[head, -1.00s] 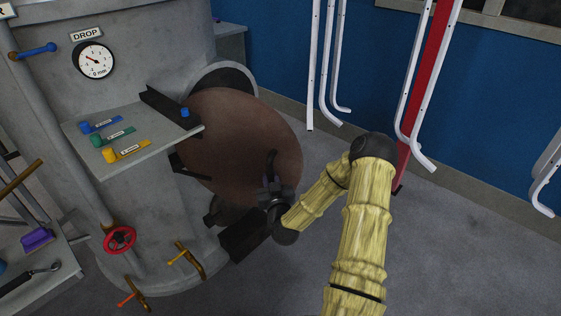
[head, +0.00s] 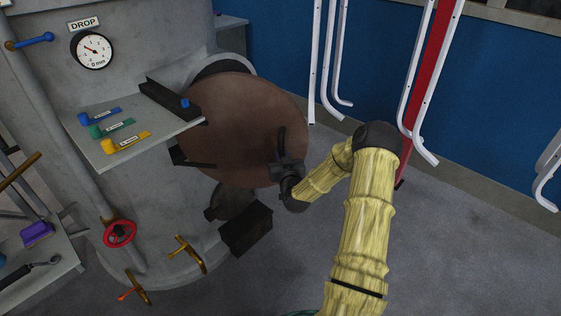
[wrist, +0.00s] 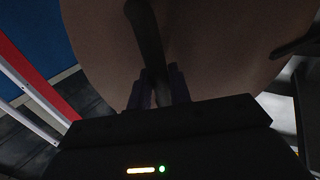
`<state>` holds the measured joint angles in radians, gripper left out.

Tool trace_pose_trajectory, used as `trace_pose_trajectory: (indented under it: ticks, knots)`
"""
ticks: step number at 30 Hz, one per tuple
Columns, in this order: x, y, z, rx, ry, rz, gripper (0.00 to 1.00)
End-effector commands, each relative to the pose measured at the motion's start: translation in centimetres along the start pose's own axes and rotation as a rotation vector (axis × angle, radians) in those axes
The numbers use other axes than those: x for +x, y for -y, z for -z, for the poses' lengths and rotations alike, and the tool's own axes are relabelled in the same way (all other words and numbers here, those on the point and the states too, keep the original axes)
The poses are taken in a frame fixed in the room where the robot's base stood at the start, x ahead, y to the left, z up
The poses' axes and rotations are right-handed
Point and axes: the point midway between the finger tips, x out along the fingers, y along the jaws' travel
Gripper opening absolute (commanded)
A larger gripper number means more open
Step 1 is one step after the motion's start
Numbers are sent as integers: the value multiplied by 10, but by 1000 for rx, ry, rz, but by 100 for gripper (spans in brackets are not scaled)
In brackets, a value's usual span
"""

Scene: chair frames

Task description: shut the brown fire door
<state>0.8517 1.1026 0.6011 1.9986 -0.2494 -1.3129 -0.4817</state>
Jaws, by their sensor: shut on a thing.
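The brown fire door (head: 235,120) is a round brown disc hinged on the grey boiler, and it stands swung open in front of the round opening (head: 228,66). A dark handle (head: 282,143) stands out from its right part; it also shows in the wrist view (wrist: 146,35). My gripper (head: 281,165) is at the lower end of this handle. In the wrist view my gripper (wrist: 158,88) has its two fingers on either side of the handle, shut on it. The door (wrist: 205,40) fills the top of that view.
A grey shelf (head: 148,140) with blue, green and yellow levers juts out left of the door. A black box (head: 246,230) is below it. White bent tube frames (head: 409,90) hang to the right. The floor at lower right is clear.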

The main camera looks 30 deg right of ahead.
Motion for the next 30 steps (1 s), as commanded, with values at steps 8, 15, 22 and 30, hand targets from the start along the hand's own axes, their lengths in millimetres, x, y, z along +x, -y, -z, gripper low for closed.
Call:
trace_pose_trajectory:
  ticks: [8,15,22,30]
  knots:
    - [20,-12,1,1,-3,2,0]
    - [21,-17,1,2,-2,-3,0]
    - [21,-15,1,1,-1,-3,45]
    - [19,-14,0,0,0,-1,45]
